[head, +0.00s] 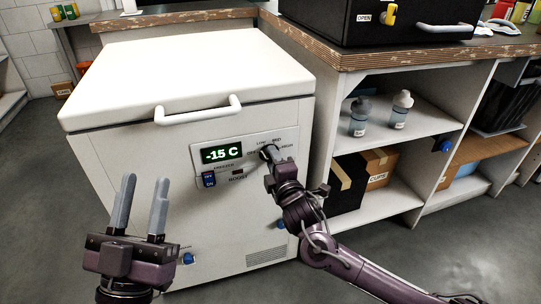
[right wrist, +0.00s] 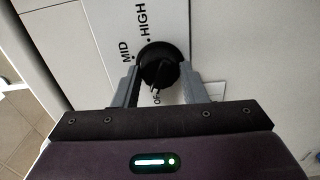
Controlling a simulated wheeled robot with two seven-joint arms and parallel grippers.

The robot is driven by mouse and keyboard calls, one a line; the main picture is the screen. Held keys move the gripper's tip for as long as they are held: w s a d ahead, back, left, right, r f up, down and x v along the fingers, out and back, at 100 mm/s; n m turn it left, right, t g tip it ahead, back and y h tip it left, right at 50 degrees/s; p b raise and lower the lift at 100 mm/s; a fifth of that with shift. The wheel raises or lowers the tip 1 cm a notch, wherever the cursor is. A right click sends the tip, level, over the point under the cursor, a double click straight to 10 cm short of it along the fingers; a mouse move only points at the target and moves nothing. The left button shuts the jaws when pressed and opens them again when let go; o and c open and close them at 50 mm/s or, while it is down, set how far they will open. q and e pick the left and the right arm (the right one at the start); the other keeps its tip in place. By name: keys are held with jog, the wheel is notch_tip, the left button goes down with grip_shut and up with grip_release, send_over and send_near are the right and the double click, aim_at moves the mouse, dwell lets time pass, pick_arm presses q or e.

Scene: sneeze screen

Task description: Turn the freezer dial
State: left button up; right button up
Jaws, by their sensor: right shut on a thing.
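The white chest freezer (head: 190,75) stands left of centre with its lid closed. Its control panel has a green display (head: 222,154) reading -15 C and a blue switch (head: 209,180). The black freezer dial (right wrist: 158,66) sits between my right gripper's fingers in the right wrist view, with MID and HIGH printed around it. My right gripper (head: 268,154) is shut on the dial; in the head view the gripper mostly hides it. The dial's exact setting is hard to read. My left gripper (head: 142,205) is open and empty, in front of the freezer at lower left.
A wooden-edged counter with shelves (head: 420,150) stands right of the freezer. It holds two bottles (head: 360,115) and cardboard boxes (head: 377,165). A black case (head: 370,25) marked OPEN sits on top. The grey floor (head: 60,200) at left is clear.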

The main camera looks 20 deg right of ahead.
jog(key=o, duration=0.5)
jog(key=shift+n, duration=0.8)
jog(key=o, duration=0.3)
jog(key=shift+s, duration=0.1)
jog(key=shift+s+d+p, duration=0.1)
jog(key=shift+s+p, duration=1.75)
jog(key=shift+s, duration=1.1)
